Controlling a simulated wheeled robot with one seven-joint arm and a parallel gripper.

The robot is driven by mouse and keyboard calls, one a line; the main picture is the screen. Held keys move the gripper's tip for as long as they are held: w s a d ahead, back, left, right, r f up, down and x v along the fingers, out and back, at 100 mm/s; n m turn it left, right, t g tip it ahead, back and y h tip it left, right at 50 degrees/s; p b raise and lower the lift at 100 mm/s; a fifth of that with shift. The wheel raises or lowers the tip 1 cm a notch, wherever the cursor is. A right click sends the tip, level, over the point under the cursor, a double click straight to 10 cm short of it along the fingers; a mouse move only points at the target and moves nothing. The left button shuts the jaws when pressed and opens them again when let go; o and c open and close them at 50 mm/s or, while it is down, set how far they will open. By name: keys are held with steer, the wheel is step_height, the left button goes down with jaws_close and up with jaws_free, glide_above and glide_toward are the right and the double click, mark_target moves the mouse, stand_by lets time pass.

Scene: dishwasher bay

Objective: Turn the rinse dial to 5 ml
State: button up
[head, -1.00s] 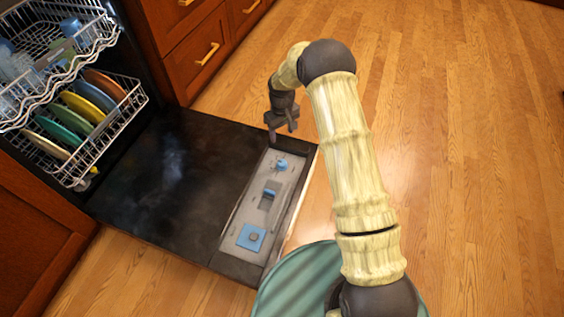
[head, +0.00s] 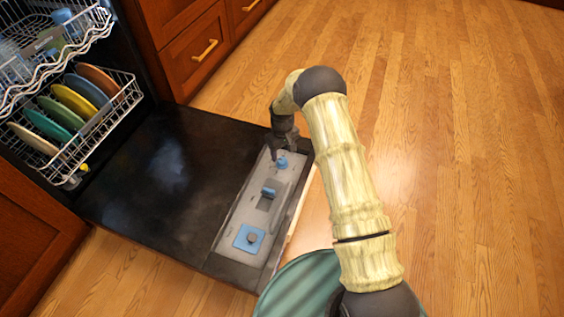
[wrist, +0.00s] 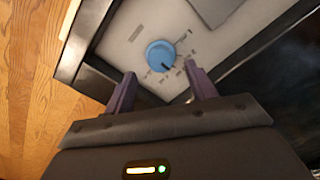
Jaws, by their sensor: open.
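The rinse dial is a round blue knob (wrist: 161,55) on the grey panel (wrist: 128,32) of the open dishwasher door. It has a dark pointer mark at its lower right edge, and a printed scale runs beside it on its right and lower right. The print is too small to read. In the head view the blue dial (head: 281,162) sits at the far end of the panel. My gripper (wrist: 160,88) is open and empty, its two fingers pointing toward the dial. The dial shows beyond the fingertips, apart from them. In the head view my gripper (head: 285,150) is just above the dial, partly hidden by my wrist.
Racks with plates (head: 75,103) stand at left. Wooden drawers (head: 205,50) are behind the door. Open floor lies to the right.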

mark_target(282, 160)
step_height(282, 160, down, 4)
steer(key=shift+f+b, duration=0.1)
steer(key=shift+b, duration=0.7)
steer(key=c, duration=1)
